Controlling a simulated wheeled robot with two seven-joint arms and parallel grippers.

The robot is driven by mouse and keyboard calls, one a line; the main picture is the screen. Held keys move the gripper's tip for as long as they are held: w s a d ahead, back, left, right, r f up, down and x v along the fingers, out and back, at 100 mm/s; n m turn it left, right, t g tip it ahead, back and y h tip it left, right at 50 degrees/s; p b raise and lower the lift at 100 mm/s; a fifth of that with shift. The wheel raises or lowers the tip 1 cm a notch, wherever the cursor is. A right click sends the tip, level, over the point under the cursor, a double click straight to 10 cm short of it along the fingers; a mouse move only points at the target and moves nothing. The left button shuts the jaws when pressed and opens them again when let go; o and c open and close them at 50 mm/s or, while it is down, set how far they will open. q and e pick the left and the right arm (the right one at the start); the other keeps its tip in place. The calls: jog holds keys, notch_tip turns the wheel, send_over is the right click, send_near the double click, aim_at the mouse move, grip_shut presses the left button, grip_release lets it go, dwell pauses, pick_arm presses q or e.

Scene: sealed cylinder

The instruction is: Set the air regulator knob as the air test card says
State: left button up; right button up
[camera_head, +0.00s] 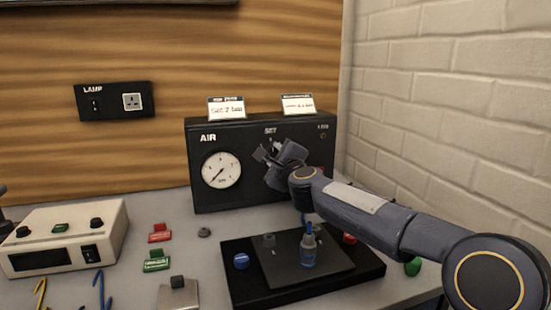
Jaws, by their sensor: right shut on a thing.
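The black air box (252,196) stands at the back of the bench, marked AIR and SET. Its round white gauge (221,170) is on the left of its face, with the dark needle slanting to the lower left. Two white cards stand on top: a left card (227,108) that seems to read "SET 2 bar" and a right card (298,104) too small to read. My right gripper (267,153) is at the box face below SET, shut on what seems to be the regulator knob, which it hides. My left gripper is not in view.
A black base (238,286) with a blue and grey fitting (308,248) lies in front of the box, under my right arm. A cream instrument box (60,222) stands at left. Small red and green blocks (157,260) lie between. A brick wall (450,90) closes the right side.

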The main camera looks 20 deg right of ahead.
jog(key=shift+f+m, duration=0.1)
jog(key=shift+m, duration=0.2)
dwell(0.4)
jog(key=o, duration=1)
jog(key=shift+c, duration=0.2)
jog(key=s+b, duration=0.1)
jog(key=s, duration=0.6)
jog(key=shift+s+d, duration=0.15)
jog(key=shift+s, duration=0.25)
